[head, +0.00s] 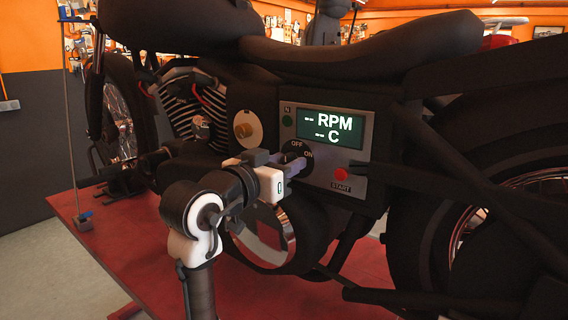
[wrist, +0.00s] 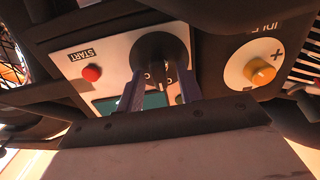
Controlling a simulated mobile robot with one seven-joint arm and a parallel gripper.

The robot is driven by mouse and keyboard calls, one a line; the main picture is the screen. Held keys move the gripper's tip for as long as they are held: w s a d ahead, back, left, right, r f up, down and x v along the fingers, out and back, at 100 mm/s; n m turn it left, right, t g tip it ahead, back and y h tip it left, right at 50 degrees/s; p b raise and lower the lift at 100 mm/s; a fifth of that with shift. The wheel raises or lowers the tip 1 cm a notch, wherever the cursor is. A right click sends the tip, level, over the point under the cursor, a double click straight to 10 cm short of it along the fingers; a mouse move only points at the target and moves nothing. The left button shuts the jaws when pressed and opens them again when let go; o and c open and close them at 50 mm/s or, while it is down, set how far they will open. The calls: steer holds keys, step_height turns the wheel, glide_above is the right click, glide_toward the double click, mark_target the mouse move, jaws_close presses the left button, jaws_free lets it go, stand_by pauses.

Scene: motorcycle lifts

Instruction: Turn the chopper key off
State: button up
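The chopper's black key switch (wrist: 158,48) is on the grey control panel, with OFF and ON labels above it in the head view. The small key (wrist: 158,76) shows in the wrist view, which is upside down. My gripper (wrist: 159,84) has its two purple-grey fingers on either side of the key, with a narrow gap visible to each. In the head view my gripper (head: 294,165) reaches the switch from the left and hides the key. The key's exact angle is hard to tell.
The panel's lit display (head: 331,128) reads "-- RPM, -- C". A red START button (head: 341,174) is right of the switch. A yellow idle knob (head: 243,130) is left of it. Dark frame tubes surround the panel. The motorcycle stands on a red lift (head: 130,245).

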steer(key=b+v, duration=0.4)
steer(key=v, duration=0.9)
steer(key=shift+s+a, duration=0.25)
steer(key=shift+s, duration=0.1)
